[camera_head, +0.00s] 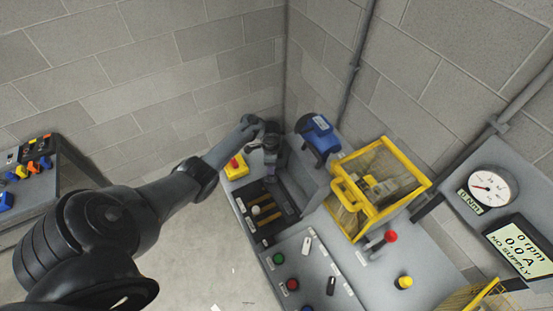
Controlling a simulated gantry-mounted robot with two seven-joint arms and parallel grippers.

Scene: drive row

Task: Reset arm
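My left arm reaches in from the left, and its gripper (270,142) is at the far end of the bench. It is beside the blue motor (319,137) and just above and right of a yellow box with a red button (235,166). The fingers are small and dark against dark parts, so I cannot tell whether they are open or shut, or whether they touch anything. My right gripper is not in view.
A yellow-framed guard (344,193) stands right of the motor. A red-knobbed lever (390,237), yellow knob (404,282), green button (278,258) and red button (292,284) are nearer. A display (520,248) reads "NO SUPPLY". A gauge (490,189) hangs above it. Another bench (72,165) stands left.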

